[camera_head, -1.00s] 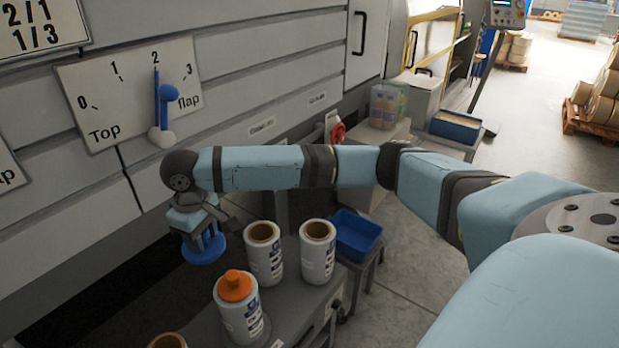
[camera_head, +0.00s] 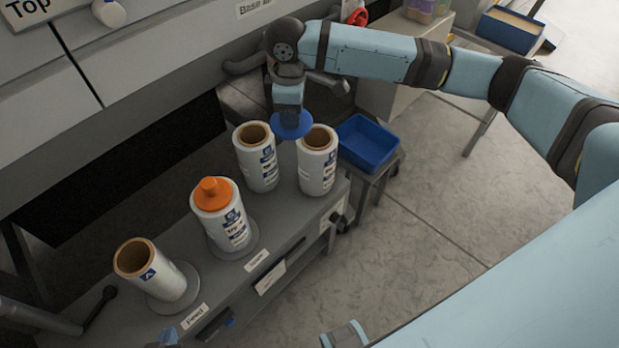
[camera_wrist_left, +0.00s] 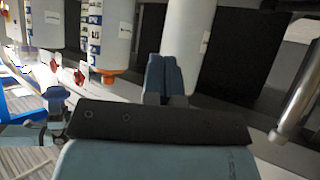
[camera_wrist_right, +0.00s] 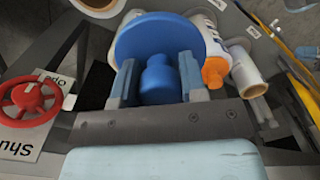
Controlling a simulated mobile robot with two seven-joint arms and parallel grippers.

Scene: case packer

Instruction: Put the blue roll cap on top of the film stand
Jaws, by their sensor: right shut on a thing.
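The blue roll cap (camera_head: 291,125) is a flat disc with a knob. My right gripper (camera_head: 289,104) is shut on the knob and holds the disc low, behind the gap between the two rear film rolls (camera_head: 256,157) (camera_head: 318,160). The cap also shows between the fingers in the right wrist view (camera_wrist_right: 150,40). An orange-capped roll (camera_head: 217,215) and an open-topped roll (camera_head: 150,270) stand nearer on round bases. I cannot tell which part is the film stand. My left gripper (camera_wrist_left: 163,76) has its fingers together, empty, near a white roll (camera_wrist_left: 187,30).
The grey bench (camera_head: 285,230) carries the rolls. A blue bin (camera_head: 367,143) stands beside its right end. The grey machine wall (camera_head: 150,100) runs behind. A red handwheel (camera_wrist_right: 28,103) is at the left in the right wrist view. Floor is clear at the right.

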